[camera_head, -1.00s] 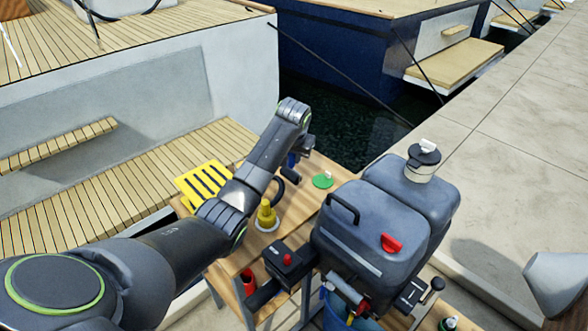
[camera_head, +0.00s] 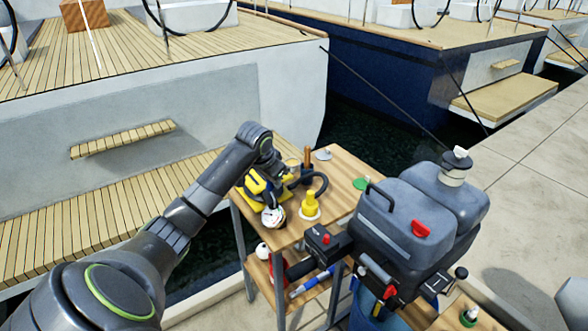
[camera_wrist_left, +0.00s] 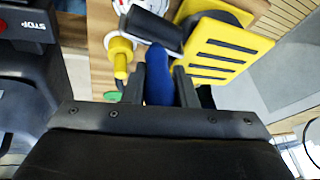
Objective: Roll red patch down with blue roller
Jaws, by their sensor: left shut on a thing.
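My left gripper (camera_head: 266,172) is over the left part of the wooden table (camera_head: 345,165). In the left wrist view its fingers are shut on the blue handle of the roller (camera_wrist_left: 157,85). The dark roller head (camera_wrist_left: 152,30) points away from the gripper, close to a yellow slotted board (camera_wrist_left: 222,48). I cannot tell whether the head touches anything. Beyond it is a partly cut-off white round thing (camera_wrist_left: 133,5), also in the head view (camera_head: 273,217). I cannot pick out the red patch in either view. My right gripper is not in view.
A yellow bottle-shaped thing (camera_head: 310,204) stands right of the white round thing. A brown-handled tool (camera_head: 307,160) and a green disc (camera_head: 362,184) are farther back. Large grey canisters (camera_head: 410,220) and a black box with a red button (camera_head: 326,239) crowd the right side.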

